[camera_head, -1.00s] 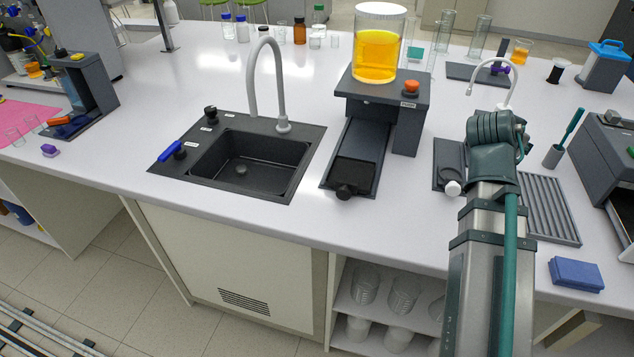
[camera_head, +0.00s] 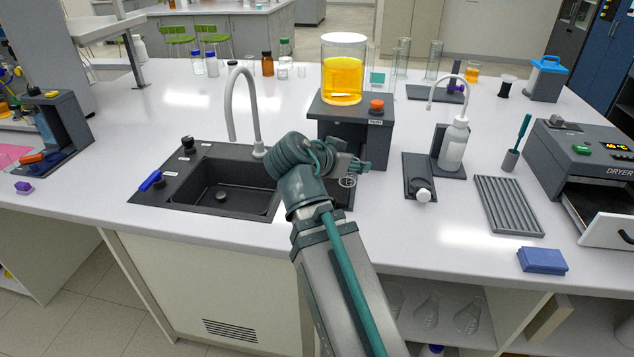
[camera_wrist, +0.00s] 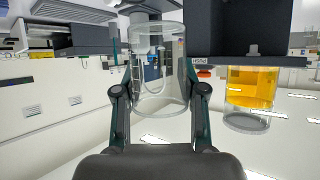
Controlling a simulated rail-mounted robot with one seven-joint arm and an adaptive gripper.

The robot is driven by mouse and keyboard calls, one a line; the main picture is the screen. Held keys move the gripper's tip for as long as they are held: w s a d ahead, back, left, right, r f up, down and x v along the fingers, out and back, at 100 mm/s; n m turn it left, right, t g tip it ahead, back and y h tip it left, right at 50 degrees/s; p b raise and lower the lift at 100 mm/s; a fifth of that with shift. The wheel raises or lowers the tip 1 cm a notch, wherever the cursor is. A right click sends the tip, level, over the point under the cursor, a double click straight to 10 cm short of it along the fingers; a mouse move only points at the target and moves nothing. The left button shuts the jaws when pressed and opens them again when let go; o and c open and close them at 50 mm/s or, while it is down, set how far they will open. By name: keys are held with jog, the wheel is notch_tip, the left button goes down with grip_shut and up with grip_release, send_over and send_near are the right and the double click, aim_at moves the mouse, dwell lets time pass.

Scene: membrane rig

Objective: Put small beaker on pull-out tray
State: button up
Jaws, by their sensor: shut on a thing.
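My gripper (camera_head: 355,166) is shut on a small clear glass beaker (camera_head: 348,181). In the wrist view the beaker (camera_wrist: 158,75) sits between the two fingers and looks empty; this view appears upside down. The beaker is in front of the dark rig (camera_head: 328,125), over the area of the pull-out tray (camera_head: 343,199). My arm and gripper hide most of the tray. I cannot tell whether the beaker touches the tray.
A large beaker of orange liquid (camera_head: 343,72) stands on the rig beside an orange button (camera_head: 376,106). A sink (camera_head: 222,180) with a tall faucet is to the left. A wash bottle (camera_head: 453,145), grooved rack (camera_head: 507,205) and dryer (camera_head: 590,165) are to the right.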

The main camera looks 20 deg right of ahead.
jog(key=w+f+p, duration=0.2)
jog(key=w, duration=0.2)
jog(key=w+d+f+p, duration=0.1)
jog(key=w+f+p, duration=0.2)
jog(key=w, duration=0.1)
jog(key=w+d+f+p, duration=0.1)
jog(key=w+f+p, duration=0.1)
jog(key=w+f, duration=0.1)
jog(key=shift+w, duration=0.65)
jog(key=shift+w+f+p, duration=0.3)
jog(key=shift+f+p, duration=0.05)
jog(key=shift+f, duration=0.15)
jog(key=shift+w+f+p, duration=0.3)
jog(key=shift+f, duration=0.2)
notch_tip(320, 180, down, 2)
jog(key=shift+f+p, duration=0.1)
jog(key=shift+p, duration=0.5)
jog(key=shift+f, duration=0.25)
jog(key=shift+f+b, duration=0.25)
jog(key=shift+b, duration=0.05)
jog(key=o, duration=0.9)
jog(key=shift+r, duration=0.1)
jog(key=shift+o, duration=0.2)
